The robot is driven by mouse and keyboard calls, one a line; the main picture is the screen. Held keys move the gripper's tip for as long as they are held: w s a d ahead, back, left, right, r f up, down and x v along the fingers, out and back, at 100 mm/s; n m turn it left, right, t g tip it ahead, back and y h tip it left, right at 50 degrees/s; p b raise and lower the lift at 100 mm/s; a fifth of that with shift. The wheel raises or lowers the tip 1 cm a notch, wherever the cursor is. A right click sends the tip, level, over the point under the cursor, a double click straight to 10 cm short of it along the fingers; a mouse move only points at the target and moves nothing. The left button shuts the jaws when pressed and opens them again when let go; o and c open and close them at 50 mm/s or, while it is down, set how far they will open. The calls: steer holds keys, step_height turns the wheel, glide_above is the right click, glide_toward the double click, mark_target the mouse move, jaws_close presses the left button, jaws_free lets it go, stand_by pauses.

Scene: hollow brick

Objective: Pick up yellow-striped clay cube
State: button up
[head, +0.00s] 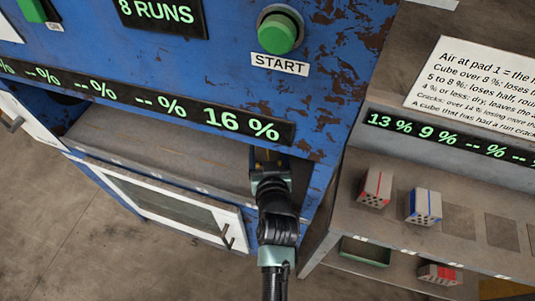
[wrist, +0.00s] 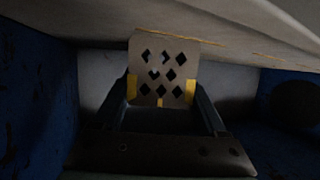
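In the wrist view, a beige clay cube (wrist: 165,67) shows a face with several diamond-shaped holes. A thin yellow mark runs up the middle of its lower edge. My gripper (wrist: 162,95) has a dark finger on each side of the cube, with a yellow patch by each. I see no clear gap, but cannot tell whether the fingers press on it. In the head view, my gripper (head: 269,163) reaches into the blue machine's bay under the "16 %" reading (head: 241,122). The cube is hidden there.
On the right shelf stand a red-striped cube (head: 374,188) and a blue-striped cube (head: 423,206). Below are a green tray (head: 364,251) and another red-marked cube (head: 439,274).

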steer(key=c, duration=0.6)
steer(key=shift+r, duration=0.1)
